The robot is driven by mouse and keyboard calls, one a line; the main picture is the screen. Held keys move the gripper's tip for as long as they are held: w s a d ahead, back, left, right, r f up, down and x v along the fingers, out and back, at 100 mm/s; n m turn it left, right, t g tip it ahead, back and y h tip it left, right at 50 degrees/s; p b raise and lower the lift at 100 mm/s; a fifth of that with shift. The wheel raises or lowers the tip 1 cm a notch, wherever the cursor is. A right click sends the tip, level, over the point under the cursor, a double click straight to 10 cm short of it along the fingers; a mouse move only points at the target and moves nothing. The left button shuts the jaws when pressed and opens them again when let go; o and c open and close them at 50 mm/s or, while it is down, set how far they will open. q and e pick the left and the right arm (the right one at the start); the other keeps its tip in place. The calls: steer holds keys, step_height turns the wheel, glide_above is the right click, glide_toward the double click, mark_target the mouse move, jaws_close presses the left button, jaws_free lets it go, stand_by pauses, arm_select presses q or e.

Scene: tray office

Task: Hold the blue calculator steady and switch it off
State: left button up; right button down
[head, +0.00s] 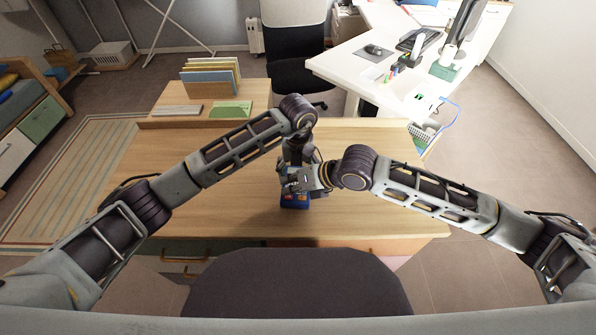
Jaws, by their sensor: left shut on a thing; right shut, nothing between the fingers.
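The blue calculator (295,202) is on the wooden desk (225,215), near the middle of its front part. Only its near part with a few coloured keys shows; the rest is hidden under my grippers. My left gripper (292,172) comes down over the calculator's far side and is shut on it, though its fingertips are mostly hidden. My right gripper (290,184) reaches in from the right, shut and empty, right over the calculator. I cannot tell whether its fingertips touch the keys.
A raised shelf at the desk's back left bears a file holder (211,78), a green item (231,110) and a pale flat item (178,110). A chair back (297,283) stands at the front edge. A white desk (345,62) is behind right. The desk is bare on both sides.

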steer(key=shift+r, duration=0.1)
steer(key=shift+r, duration=2.9)
arm_select(q)
steer(key=o, duration=1.1)
steer(key=shift+r, duration=0.15)
steer(key=shift+r, duration=5.85)
